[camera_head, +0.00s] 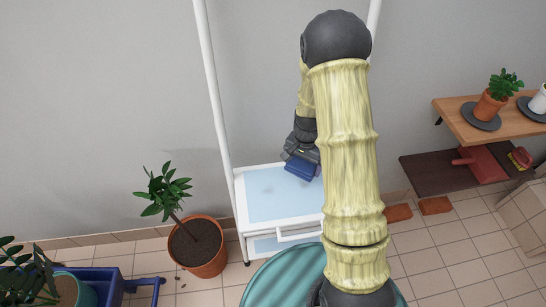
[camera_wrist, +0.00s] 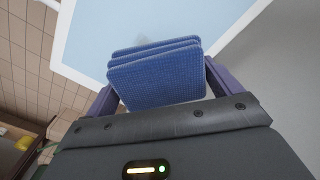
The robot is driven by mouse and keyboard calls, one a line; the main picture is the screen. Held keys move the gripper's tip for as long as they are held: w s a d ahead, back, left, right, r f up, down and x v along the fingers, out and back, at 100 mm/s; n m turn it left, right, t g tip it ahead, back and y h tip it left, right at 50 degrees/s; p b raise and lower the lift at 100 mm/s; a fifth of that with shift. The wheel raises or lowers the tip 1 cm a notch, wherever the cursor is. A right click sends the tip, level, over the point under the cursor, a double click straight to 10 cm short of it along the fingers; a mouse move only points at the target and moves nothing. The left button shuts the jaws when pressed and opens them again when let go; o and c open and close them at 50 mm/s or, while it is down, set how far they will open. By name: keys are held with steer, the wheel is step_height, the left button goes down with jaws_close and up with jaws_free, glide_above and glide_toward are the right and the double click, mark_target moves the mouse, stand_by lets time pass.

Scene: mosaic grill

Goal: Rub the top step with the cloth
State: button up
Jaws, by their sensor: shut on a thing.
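My gripper (camera_head: 303,161) is over the back right part of the top step (camera_head: 262,207), a light blue panel with a white frame. It is shut on the folded blue cloth (camera_head: 300,169), which hangs low at the step. In the wrist view the cloth (camera_wrist: 158,80) sits between the two purple fingers, with the blue step (camera_wrist: 95,35) and its white edge beyond it. A faint grey smudge shows on the step (camera_wrist: 143,40) just past the cloth. I cannot tell whether the cloth touches the surface. My arm hides the step's right side in the head view.
A potted plant (camera_head: 198,247) stands on the floor left of the steps. White poles (camera_head: 213,85) rise behind them. A wooden shelf (camera_head: 490,119) with small pots is at the right. A teal round thing (camera_head: 283,280) is in front. A grey wall is close behind.

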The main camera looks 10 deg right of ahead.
steer(key=shift+r+p, duration=0.8)
steer(key=shift+r, duration=0.55)
